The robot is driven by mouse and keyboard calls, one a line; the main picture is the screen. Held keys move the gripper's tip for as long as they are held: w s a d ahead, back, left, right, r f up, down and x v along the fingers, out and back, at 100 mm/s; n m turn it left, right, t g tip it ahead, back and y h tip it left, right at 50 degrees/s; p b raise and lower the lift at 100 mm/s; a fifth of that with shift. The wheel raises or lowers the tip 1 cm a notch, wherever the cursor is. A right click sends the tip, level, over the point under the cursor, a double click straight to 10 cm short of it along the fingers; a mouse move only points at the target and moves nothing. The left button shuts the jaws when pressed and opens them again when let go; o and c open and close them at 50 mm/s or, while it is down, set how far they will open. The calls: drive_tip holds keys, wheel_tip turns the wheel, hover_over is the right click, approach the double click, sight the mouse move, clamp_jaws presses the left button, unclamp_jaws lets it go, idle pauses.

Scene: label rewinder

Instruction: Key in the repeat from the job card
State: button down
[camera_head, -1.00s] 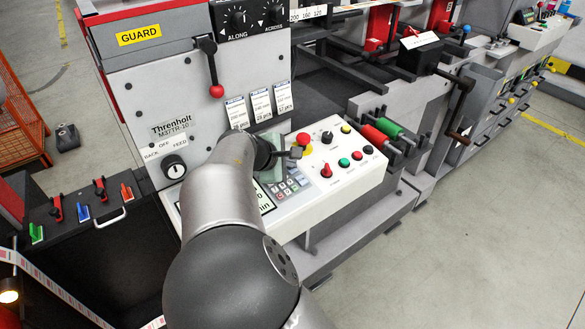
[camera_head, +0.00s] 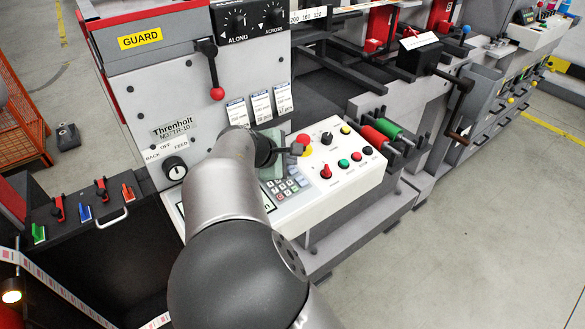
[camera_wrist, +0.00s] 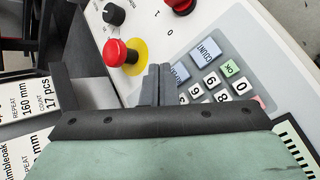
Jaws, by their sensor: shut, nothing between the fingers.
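My gripper (camera_head: 295,150) is shut and empty above the sloped control panel, beside the red emergency stop. In the wrist view its dark fingertips (camera_wrist: 157,84) are together near the keypad (camera_wrist: 215,80). They partly cover a blue key beside the COUNT key (camera_wrist: 205,50); the OK key (camera_wrist: 230,69) and several digit keys show. In the head view the keypad (camera_head: 289,188) is partly visible below the gripper. Three job cards (camera_head: 261,106) hang on the grey machine face. One card (camera_wrist: 25,105) reads repeat 160 mm, count 17 pcs. The display (camera_head: 262,208) is mostly hidden by my arm.
The red emergency stop (camera_wrist: 121,53) on its yellow disc stands close to the fingers. A black knob (camera_head: 326,138) and coloured buttons (camera_head: 356,156) lie to the right. A red-knobbed lever (camera_head: 217,93) hangs on the machine face. Red and green rollers (camera_head: 380,130) stand farther right.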

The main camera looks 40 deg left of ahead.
drive_tip(key=r+p, duration=0.1)
drive_tip(key=r, duration=0.1)
drive_tip(key=r+p, duration=0.1)
drive_tip(key=r, duration=0.1)
drive_tip(key=d+r+p, duration=0.1)
drive_tip(key=r, duration=0.1)
drive_tip(key=shift+s, duration=0.15)
drive_tip(key=shift+p, duration=0.3)
idle(1.9)
